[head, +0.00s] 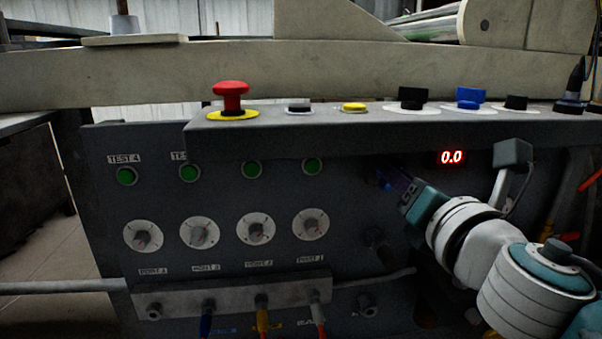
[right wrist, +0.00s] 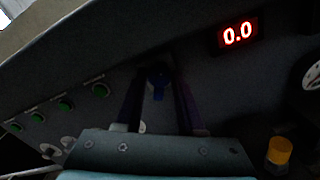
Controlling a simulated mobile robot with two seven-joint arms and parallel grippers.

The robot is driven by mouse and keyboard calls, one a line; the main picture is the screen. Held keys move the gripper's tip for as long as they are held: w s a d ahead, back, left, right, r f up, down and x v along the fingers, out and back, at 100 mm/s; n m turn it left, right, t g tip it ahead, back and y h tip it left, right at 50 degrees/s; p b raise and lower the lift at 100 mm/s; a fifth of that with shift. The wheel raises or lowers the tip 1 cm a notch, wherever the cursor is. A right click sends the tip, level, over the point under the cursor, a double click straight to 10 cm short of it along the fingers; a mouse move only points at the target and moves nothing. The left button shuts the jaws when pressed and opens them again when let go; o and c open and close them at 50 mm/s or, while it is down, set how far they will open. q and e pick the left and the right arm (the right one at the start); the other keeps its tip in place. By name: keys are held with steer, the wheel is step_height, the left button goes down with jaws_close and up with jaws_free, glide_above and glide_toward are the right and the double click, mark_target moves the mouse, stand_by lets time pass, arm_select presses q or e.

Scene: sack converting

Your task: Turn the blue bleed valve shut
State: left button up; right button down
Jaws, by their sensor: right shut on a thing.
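The blue bleed valve (right wrist: 158,80) is on the dark panel face in the right wrist view, with its small handle pointing down. My right gripper (right wrist: 157,92) has one finger on each side of it and is shut on it. In the head view my right gripper (head: 392,184) reaches in from the right to the panel, left of and below the red 0.0 display (head: 452,157). There the fingers and the shade hide most of the valve. My left gripper is in neither view.
A ledge (head: 330,127) with a red mushroom button (head: 231,94) and several switches juts out above my gripper. Green buttons (head: 313,167) and round dials (head: 311,224) sit to the left. A yellow knob (right wrist: 279,151) stands at lower right in the wrist view.

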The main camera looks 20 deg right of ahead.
steer(key=m, duration=1.2)
steer(key=shift+d+f, duration=0.1)
steer(key=shift+f, duration=0.05)
steer(key=shift+m, duration=0.3)
steer(key=c, duration=0.9)
jaws_free()
steer(key=shift+o, duration=0.2)
steer(key=shift+s, duration=0.1)
steer(key=v, duration=1)
steer(key=shift+p, duration=0.35)
